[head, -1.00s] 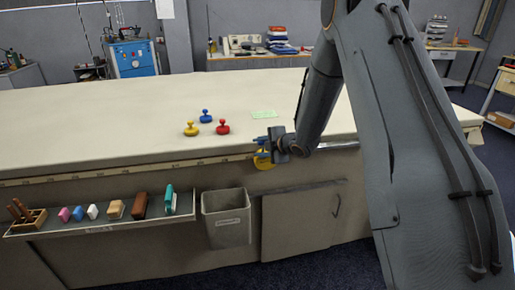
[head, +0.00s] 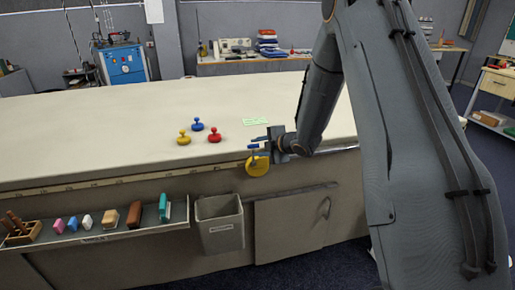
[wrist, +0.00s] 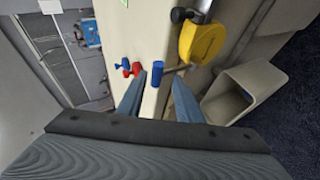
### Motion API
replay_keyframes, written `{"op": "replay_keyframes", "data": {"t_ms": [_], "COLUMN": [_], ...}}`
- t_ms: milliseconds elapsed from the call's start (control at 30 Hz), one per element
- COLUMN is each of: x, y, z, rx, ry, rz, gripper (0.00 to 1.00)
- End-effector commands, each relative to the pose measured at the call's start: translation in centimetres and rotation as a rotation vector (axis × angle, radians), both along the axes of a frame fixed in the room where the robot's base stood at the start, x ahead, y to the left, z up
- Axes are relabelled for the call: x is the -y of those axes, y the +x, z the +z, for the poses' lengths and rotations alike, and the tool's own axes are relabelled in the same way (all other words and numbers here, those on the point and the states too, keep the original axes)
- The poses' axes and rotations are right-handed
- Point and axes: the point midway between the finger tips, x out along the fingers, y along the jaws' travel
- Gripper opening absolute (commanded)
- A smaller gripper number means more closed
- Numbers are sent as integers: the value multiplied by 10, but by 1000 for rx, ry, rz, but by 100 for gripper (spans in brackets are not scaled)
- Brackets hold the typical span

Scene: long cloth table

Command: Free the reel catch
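The yellow reel (head: 258,167) is at the front edge of the table, just below and left of my gripper in the head view. It is larger in the wrist view (wrist: 203,42), with a black knob beside it. A blue grip (wrist: 157,73) on a thin rod sticks out from the reel side; it seems to be the catch and also shows in the head view (head: 253,146). My gripper (wrist: 157,94) is open. Its two blue fingers are apart, and the blue grip shows between their tips. I cannot tell whether either finger touches it.
Yellow (head: 184,138), blue (head: 198,125) and red (head: 214,135) knobbed pieces stand on the cloth table (head: 100,130). A green card (head: 256,121) lies behind. A grey bin (head: 220,224) and a shelf of small blocks (head: 100,236) hang on the front. The tabletop's left is clear.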

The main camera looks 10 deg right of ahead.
Motion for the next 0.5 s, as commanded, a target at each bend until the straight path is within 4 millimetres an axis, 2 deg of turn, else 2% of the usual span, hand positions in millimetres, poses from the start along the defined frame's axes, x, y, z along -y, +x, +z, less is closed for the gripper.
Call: {"op": "replay_keyframes", "data": {"t_ms": [500], "x": [14], "y": [-15], "z": [24], "rx": [-1], "ry": [0], "rz": [-3], "gripper": [32]}}
